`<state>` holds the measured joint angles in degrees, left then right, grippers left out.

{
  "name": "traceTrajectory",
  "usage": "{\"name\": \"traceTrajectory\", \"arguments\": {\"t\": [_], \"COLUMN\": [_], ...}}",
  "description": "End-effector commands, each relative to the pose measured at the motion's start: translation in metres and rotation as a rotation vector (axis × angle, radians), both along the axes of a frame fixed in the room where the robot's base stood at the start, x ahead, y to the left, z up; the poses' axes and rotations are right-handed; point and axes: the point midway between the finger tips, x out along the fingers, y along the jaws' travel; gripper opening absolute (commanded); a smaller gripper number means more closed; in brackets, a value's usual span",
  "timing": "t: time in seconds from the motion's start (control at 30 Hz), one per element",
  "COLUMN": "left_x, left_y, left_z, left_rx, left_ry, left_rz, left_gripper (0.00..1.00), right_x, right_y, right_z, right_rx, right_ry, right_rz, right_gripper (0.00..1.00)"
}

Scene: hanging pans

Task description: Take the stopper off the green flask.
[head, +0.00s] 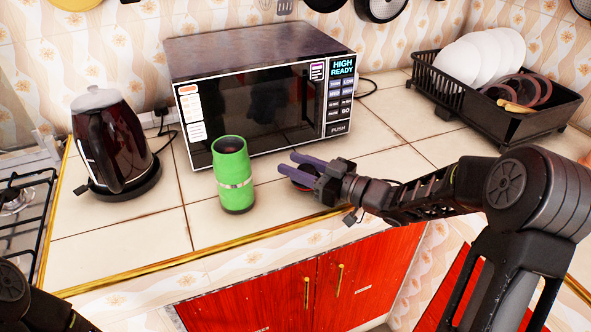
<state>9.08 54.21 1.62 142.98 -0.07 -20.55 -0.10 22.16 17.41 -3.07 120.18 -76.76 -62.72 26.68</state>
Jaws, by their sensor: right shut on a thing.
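The green flask (233,191) stands upright on the tiled counter in front of the microwave. Its top looks open, with a dark inside showing within the green rim. My right gripper (294,167) is to the right of the flask, apart from it, with its purple fingers pointing left. It is shut on a small dark, reddish round thing (300,186), which looks like the stopper and is partly hidden by the fingers. My left gripper is out of view; only part of my left arm shows at the lower left.
A microwave (255,95) stands behind the flask. A dark kettle (117,150) is on the left, beside a gas hob (22,205). A dish rack (530,125) with plates stands at the back right. The counter's front edge is close to the flask.

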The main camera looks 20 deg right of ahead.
Motion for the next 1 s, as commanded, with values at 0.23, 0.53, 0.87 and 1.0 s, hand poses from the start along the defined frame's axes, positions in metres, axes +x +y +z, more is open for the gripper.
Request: {"name": "traceTrajectory", "arguments": {"t": [0.23,0.53,0.87,1.0], "left_x": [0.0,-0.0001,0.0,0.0], "left_y": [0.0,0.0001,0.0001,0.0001], "left_z": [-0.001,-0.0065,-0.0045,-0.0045], "left_rx": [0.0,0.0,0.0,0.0], "left_ry": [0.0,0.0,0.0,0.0], "left_rz": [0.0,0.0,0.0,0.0], "left_gripper": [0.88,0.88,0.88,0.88], "right_x": [-0.0001,-0.0001,-0.0001,-0.0001], "right_y": [0.0001,0.0002,0.0002,0.0002], "right_z": [-0.0115,-0.0178,-0.0158,-0.0158], "right_rx": [0.0,0.0,0.0,0.0], "right_ry": [-0.003,-0.001,-0.001,-0.001], "right_rz": [0.0,0.0,0.001,0.001], "right_gripper": [0.0,0.0,0.58,0.58]}}
